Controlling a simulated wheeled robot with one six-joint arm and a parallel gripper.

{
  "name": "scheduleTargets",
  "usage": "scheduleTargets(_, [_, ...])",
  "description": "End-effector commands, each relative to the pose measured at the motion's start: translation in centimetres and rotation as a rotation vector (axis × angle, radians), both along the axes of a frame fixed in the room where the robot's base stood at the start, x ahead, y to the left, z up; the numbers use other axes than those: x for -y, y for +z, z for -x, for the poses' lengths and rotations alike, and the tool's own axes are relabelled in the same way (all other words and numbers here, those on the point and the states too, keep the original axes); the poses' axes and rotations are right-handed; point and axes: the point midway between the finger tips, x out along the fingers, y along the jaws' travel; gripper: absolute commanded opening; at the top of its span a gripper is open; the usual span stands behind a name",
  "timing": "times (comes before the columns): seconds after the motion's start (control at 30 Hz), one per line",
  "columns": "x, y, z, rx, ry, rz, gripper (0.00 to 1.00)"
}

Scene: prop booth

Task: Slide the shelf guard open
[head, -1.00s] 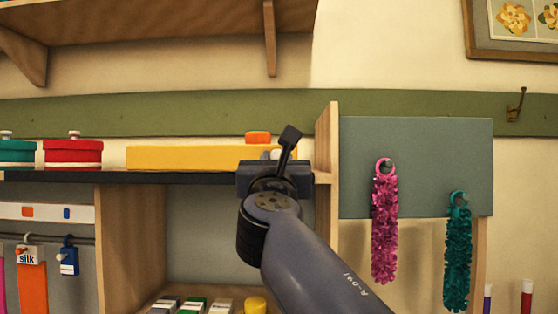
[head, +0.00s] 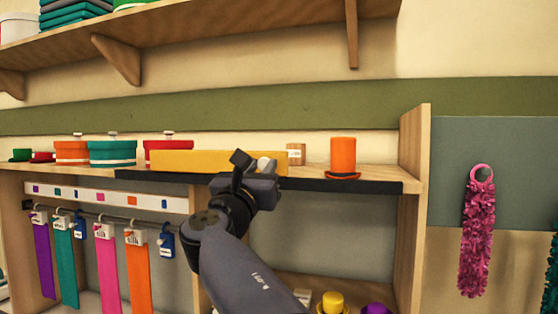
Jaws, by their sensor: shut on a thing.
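The shelf guard (head: 200,162) is a long yellow panel standing along the front of the shelf, above a dark rail (head: 345,186). A pale round knob (head: 265,164) shows near its right end. My gripper (head: 256,174) is at that knob and shut on it; the fingertips are mostly hidden behind the wrist. Right of the guard, the shelf front is uncovered. An orange top hat (head: 343,155) and a small wooden block with a white label (head: 296,153) stand there.
Red (head: 168,148), teal (head: 112,152) and orange (head: 72,152) round boxes stand left on the shelf. A wooden upright (head: 414,170) bounds the shelf at right. Ribbons hang below left. A pink garland (head: 476,235) hangs on the panel at right.

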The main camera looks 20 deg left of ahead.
Motion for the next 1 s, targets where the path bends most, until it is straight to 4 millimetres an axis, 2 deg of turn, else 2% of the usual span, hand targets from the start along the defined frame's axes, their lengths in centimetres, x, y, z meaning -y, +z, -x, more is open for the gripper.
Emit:
scheduleTargets(0.37, [-0.2, -0.1, 0.0, -0.001, 0.000, 0.000, 0.00])
scheduleTargets(0.4, [-0.2, -0.1, 0.0, -0.001, 0.000, 0.000, 0.29])
scheduleTargets(0.63, [-0.2, 0.0, 0.0, 0.000, 0.000, 0.000, 0.48])
scheduleTargets(0.87, [-0.2, -0.1, 0.0, 0.000, 0.000, 0.000, 0.48])
scheduleTargets(1.0, [-0.3, -0.6, 1.1, 0.001, 0.003, -0.001, 0.48])
